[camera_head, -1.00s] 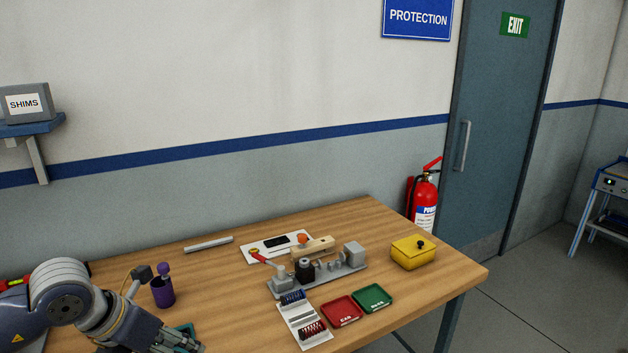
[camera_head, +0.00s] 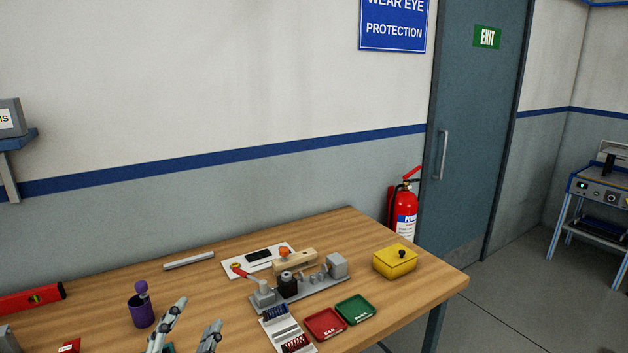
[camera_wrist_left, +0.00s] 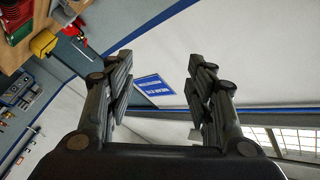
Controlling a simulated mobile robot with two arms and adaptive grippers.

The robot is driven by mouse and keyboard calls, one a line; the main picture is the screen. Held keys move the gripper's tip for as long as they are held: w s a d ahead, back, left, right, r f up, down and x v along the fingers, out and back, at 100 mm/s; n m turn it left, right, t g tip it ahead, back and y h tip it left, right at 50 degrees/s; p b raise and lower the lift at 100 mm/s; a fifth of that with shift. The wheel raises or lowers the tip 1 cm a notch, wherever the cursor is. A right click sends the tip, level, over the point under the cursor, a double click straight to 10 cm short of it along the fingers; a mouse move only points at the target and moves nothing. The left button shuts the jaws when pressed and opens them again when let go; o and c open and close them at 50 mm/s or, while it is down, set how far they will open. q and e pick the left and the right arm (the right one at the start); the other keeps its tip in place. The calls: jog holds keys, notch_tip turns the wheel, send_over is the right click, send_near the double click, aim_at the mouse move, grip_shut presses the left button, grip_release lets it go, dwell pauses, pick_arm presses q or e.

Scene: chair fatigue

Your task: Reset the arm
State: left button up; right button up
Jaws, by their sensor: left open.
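My left gripper (camera_head: 190,328) is at the bottom of the head view, over the front part of the wooden table (camera_head: 95,308). Its two fingers stand apart and point up, with nothing between them. In the left wrist view the same gripper (camera_wrist_left: 160,78) is open and empty, with the wall and the blue sign (camera_wrist_left: 153,85) seen beyond its fingers. Most of my left arm is below the picture edge. My right gripper is not in view.
A purple cup (camera_head: 141,310) stands left of the gripper. To its right are a metal fixture (camera_head: 300,290), a white rack (camera_head: 288,330), a red tray (camera_head: 325,324), a green tray (camera_head: 355,310) and a yellow box (camera_head: 395,262). A red level (camera_head: 30,298) lies at far left.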

pick_arm(q)
jog(key=s+a+f+n+g+y, duration=0.2)
jog(key=f+g, duration=0.1)
jog(key=f, duration=0.3)
jog(key=s+a+f+n+g+y, duration=0.1)
jog(key=s+a+f+n+g, duration=0.15)
jog(key=f, duration=0.35)
jog(key=s+d+f+n+g+h, duration=0.1)
jog(key=s+d+f+g, duration=0.1)
jog(key=s+f+g, duration=0.5)
jog(key=s+d+f+n+g+h, duration=0.1)
jog(key=s+d+f+n+g, duration=0.15)
jog(key=s+f, duration=0.9)
notch_tip(320, 180, down, 22)
jog(key=s+m+g, duration=0.1)
jog(key=s+g, duration=0.1)
jog(key=s, duration=0.1)
jog(key=s+a+f+g, duration=0.1)
jog(key=s+a+f, duration=0.2)
jog(key=s+f, duration=1.4)
jog(key=shift+f, duration=0.3)
